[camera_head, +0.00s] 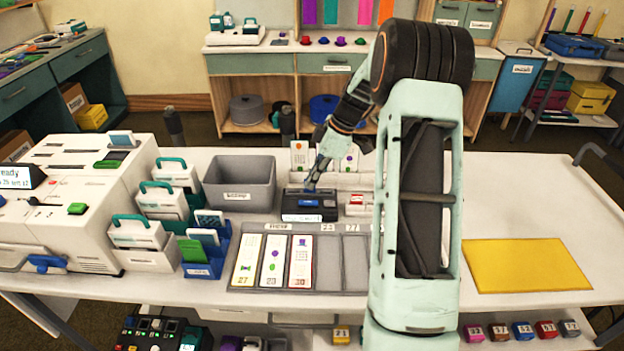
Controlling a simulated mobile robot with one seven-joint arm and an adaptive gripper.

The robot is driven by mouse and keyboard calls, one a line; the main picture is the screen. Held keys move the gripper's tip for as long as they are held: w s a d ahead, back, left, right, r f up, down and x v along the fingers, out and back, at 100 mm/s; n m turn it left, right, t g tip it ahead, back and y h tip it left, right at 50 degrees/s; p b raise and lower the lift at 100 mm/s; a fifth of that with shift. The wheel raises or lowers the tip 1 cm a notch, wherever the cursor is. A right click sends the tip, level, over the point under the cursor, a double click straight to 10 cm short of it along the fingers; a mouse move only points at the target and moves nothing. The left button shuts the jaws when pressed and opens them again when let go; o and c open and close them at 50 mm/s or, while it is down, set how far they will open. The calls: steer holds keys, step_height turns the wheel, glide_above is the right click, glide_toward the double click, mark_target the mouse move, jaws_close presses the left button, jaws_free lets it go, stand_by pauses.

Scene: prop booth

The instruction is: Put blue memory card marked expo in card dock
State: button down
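A blue rack (207,268) at the left holds blue-edged and green cards. Another blue-edged card (122,139) stands on the white machine. No "expo" marking is readable.
A grey bin (239,184) stands left of the dark box. In front is a grey compartment tray (328,265) with several numbered strips. White holders with teal handles (137,233) stand beside the white machine (78,182). A yellow mat (525,265) lies right; the table around it is clear.

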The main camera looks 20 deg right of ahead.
steer(key=shift+f+b, duration=0.35)
steer(key=shift+f, duration=0.1)
steer(key=c, duration=2.6)
jaws_free()
steer(key=o, duration=0.5)
steer(key=v, duration=1.2)
steer(key=shift+d, duration=0.1)
